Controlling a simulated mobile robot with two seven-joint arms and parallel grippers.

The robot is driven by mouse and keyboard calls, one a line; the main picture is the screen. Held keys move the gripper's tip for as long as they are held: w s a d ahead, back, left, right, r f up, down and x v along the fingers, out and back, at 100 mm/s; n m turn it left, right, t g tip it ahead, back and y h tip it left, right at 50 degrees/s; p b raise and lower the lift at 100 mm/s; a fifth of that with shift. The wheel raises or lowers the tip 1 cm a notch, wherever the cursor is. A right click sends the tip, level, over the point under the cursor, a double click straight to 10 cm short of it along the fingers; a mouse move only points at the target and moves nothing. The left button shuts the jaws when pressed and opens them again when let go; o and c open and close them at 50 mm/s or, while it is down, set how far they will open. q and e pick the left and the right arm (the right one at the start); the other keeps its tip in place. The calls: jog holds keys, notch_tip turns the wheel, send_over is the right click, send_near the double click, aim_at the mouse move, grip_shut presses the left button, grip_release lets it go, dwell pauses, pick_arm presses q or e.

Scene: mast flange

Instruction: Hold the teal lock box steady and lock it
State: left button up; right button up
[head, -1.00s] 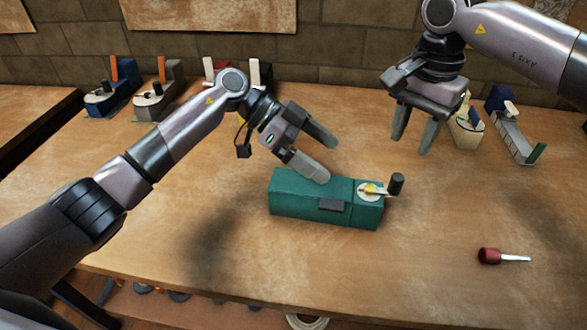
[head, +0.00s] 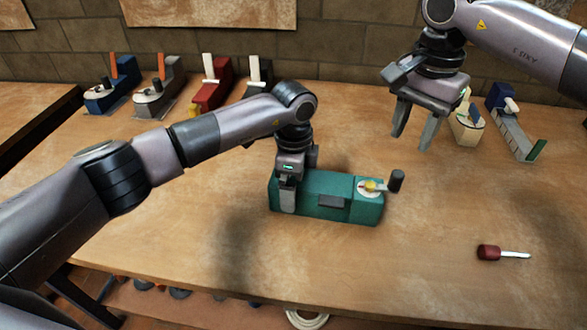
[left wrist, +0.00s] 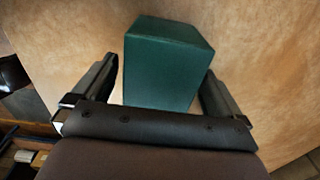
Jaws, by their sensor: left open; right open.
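The teal lock box (head: 325,191) lies on the workbench in the middle of the head view. Its right end carries a pale round dial with a yellow hub (head: 370,186) and a crank with a black knob (head: 397,181). My left gripper (head: 288,200) is open at the box's left end, pointing down, with one finger in front of the near side. In the left wrist view the box end (left wrist: 165,65) stands between the two spread fingers (left wrist: 160,95), with gaps visible on both sides. My right gripper (head: 415,130) is open and empty, above the bench behind and right of the box.
A red-handled screwdriver (head: 490,252) lies at front right. Blue (head: 108,95), grey (head: 157,95) and red (head: 211,92) devices stand at the back left. A cream device (head: 467,130) and a long blue-grey one (head: 512,125) stand at back right. The bench front is mostly clear.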

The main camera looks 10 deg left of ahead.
pick_arm(q)
jog(key=shift+f, duration=1.45)
